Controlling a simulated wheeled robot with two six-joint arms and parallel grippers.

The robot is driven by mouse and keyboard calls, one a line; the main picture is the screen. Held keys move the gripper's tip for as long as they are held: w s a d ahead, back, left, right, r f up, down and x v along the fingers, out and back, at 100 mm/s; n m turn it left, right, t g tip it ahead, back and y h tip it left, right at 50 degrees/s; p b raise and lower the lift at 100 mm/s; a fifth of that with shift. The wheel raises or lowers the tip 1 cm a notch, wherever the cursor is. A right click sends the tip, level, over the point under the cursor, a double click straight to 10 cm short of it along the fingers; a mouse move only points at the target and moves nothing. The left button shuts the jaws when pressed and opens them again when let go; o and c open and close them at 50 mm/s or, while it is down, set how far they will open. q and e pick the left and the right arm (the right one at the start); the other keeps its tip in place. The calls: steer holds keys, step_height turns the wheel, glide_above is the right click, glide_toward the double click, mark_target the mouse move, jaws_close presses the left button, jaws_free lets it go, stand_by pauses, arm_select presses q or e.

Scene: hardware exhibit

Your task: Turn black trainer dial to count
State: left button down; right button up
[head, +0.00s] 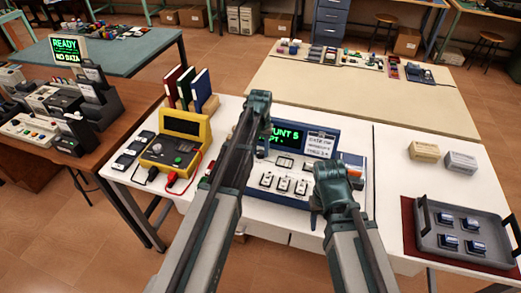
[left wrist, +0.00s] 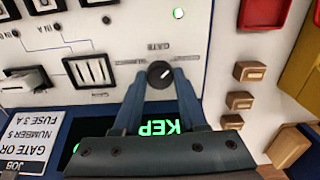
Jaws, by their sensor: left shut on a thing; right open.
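The trainer (head: 331,128) is a blue case with a white panel on the white table; its screen (head: 283,136) shows green text including "UNT 5". In the left wrist view, the black dial (left wrist: 160,74) has a white mark pointing up-right, with an upside-down "GATE" label by it. My left gripper (head: 257,103) is shut on the dial, one finger on each side; in the head view the arm hides the dial. Upside-down "KEP" shows on the screen (left wrist: 165,128) behind the gripper. My right gripper (head: 336,185) is open and empty above the trainer's front right.
A yellow meter (head: 172,150) with leads stands left of the trainer. Several white switches (head: 283,184) line its front panel. A grey tray (head: 470,222) with several blue parts is at the right, near two small boxes (head: 425,151).

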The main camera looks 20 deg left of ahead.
mark_target(261, 152)
stand_by(0.4)
arm_select(q)
steer(key=shift+c, duration=2.2)
jaws_free()
steer(key=shift+r, duration=0.15)
step_height(261, 152, up, 14)
steer(key=p, duration=1.4)
steer(key=shift+f, duration=0.2)
